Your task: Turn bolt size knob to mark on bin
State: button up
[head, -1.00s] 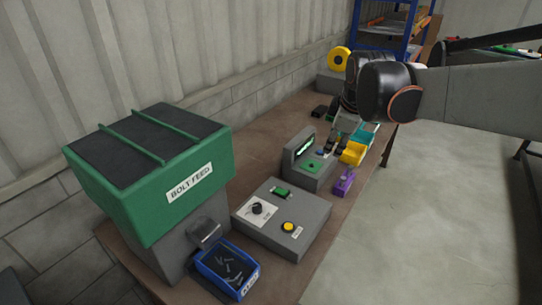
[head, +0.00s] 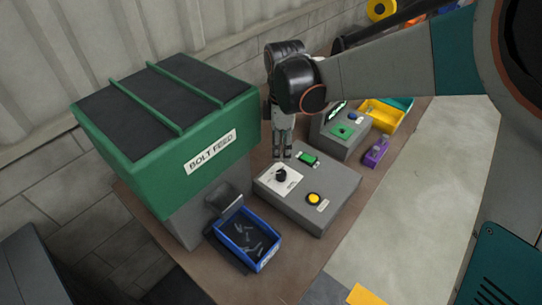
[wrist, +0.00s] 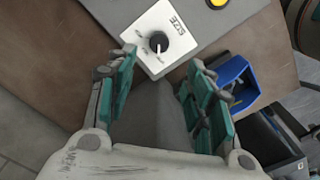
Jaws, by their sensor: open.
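The bolt size knob (head: 280,175) is a black dial with a white pointer line on a white plate on the grey control box (head: 335,190). In the wrist view the knob (wrist: 158,42) sits on the plate marked SIZE, ahead of the fingertips. My gripper (head: 283,152) points down just behind the knob, above it and apart from it. In the wrist view my gripper (wrist: 160,75) is open and empty, with teal finger pads. The blue bin (head: 246,240) holds several bolts under the feed chute; its front label is too small to read.
The green BOLT FEED hopper (head: 165,125) stands left of the box. A yellow button (head: 313,198) and a green switch (head: 307,158) are on the box. Behind are a grey device (head: 345,130), a yellow bin (head: 382,115) and a purple item (head: 375,152).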

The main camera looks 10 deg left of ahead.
aim_at(281, 172)
notch_tip(281, 172, down, 11)
jog(key=b, duration=0.3)
jog(key=shift+w+d, duration=0.1)
jog(key=shift+d, duration=0.05)
jog(key=c, duration=1.1)
